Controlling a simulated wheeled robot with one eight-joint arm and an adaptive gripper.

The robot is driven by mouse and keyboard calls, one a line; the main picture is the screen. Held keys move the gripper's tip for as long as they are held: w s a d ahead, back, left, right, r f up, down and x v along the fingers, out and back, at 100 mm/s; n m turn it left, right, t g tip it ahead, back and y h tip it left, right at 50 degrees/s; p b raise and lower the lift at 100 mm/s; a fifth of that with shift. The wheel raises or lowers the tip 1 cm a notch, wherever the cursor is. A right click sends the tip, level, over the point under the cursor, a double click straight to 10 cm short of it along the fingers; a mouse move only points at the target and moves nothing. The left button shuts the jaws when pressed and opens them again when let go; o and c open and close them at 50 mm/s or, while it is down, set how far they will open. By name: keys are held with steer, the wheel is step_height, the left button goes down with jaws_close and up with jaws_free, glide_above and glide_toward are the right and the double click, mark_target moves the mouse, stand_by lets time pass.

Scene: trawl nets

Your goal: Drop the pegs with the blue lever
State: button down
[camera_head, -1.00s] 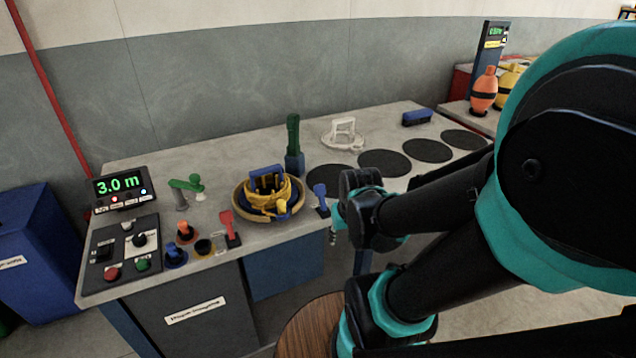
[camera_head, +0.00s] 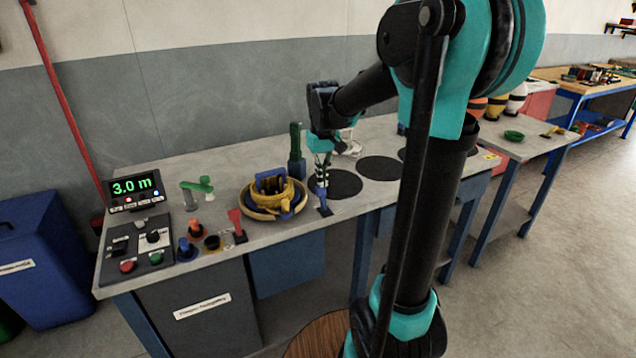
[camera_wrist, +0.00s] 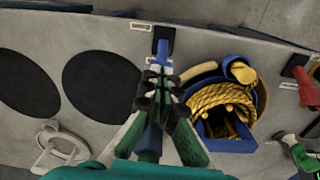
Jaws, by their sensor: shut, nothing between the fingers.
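The blue lever (camera_head: 322,194) stands on a small dark base near the front edge of the bench, right of the bowl of yellow rope. It also shows at the top middle of the wrist view (camera_wrist: 162,50). My gripper (camera_head: 323,180) is shut and empty, with its fingertips (camera_wrist: 157,78) close behind the lever. Whether they touch it I cannot tell. I cannot make out which items are the pegs.
A bowl with yellow rope (camera_head: 248,208) and a red lever (camera_head: 238,228) are left of the blue lever. A dark green-handled post (camera_head: 296,150) stands behind it. Black discs (camera_head: 378,168) lie to the right. The display (camera_head: 135,189) reads 3.0 m.

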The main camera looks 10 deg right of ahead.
steer(key=w+a+r+n+g, duration=0.1)
steer(key=w+a+r+g, duration=0.1)
steer(key=w+r, duration=0.3)
steer(key=w, duration=0.4)
steer(key=shift+a, duration=0.35)
steer(key=f, duration=0.3)
steer(key=s+f, duration=0.1)
steer(key=f, duration=0.6)
steer(key=shift+s+d, duration=0.2)
steer(key=shift+d, duration=0.05)
steer(key=shift+s+d+r, duration=0.15)
steer(key=shift+s+r, duration=0.2)
steer(key=shift+s, duration=0.2)
steer(key=shift+s+d+r, duration=0.15)
steer(key=shift+s+r, duration=0.2)
steer(key=shift+s, duration=0.2)
steer(key=shift+s+d+r, duration=0.2)
steer(key=shift+s+r, duration=0.15)
steer(key=shift+s, duration=0.3)
steer(key=shift+s+r, duration=0.1)
